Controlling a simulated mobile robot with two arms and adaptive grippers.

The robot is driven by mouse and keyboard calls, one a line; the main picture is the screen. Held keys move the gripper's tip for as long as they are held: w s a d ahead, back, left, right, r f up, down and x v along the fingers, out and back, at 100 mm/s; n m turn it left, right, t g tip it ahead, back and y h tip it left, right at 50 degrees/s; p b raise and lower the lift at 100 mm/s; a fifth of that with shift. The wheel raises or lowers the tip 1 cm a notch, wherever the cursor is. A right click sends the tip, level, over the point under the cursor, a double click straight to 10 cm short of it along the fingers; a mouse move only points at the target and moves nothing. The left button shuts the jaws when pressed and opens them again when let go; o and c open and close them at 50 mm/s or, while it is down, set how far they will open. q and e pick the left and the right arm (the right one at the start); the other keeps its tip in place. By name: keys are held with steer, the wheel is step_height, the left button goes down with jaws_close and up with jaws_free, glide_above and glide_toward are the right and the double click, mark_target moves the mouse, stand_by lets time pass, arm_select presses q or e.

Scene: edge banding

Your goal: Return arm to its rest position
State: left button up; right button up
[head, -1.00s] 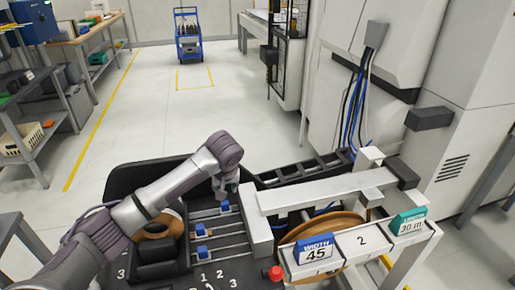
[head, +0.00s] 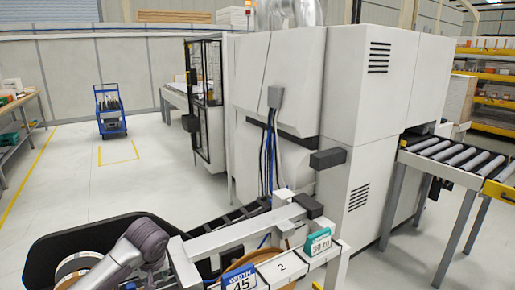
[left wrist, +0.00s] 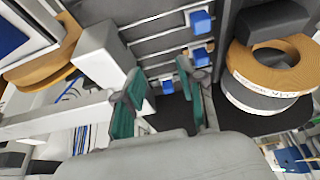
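My left arm (head: 135,248) reaches in at the bottom left of the head view, over a black tray. Its gripper is not clearly visible there. In the left wrist view my left gripper (left wrist: 163,98) has two teal-padded fingers spread apart with nothing between them. Beyond the fingers are rails with blue blocks (left wrist: 200,22). Tan and white banding rolls (left wrist: 275,62) lie to the right of the fingers, apart from them. My right gripper is not in view.
A roller conveyor (head: 455,160) is at right. A blue cart (head: 111,110) stands far left, with clear floor in front.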

arm_select(q)
steer(key=s+d+f+m+h, duration=0.2)
steer(key=s+d+f+m, duration=0.1)
steer(key=s+d+f, duration=0.4)
steer(key=s+d+f+m+h, duration=0.1)
steer(key=s+d+f+m, duration=0.3)
steer(key=s, duration=0.5)
steer(key=s+a+m, duration=0.1)
steer(key=s+a, duration=0.1)
steer(key=s, duration=0.8)
steer(key=s+a, duration=0.2)
steer(key=s, duration=0.8)
step_height(320, 180, down, 26)
steer(key=s+f+g, duration=0.1)
steer(key=s+g, duration=0.1)
steer(key=s+a+f, duration=0.3)
steer(key=s+f, duration=1.1)
steer(key=s, duration=0.2)
steer(key=shift+f+m+g+y, duration=0.25)
steer(key=shift+m+g+y, duration=0.05)
steer(key=shift+g+y, duration=0.1)
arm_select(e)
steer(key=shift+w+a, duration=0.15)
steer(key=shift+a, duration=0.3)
arm_select(q)
steer(key=shift+s, duration=0.15)
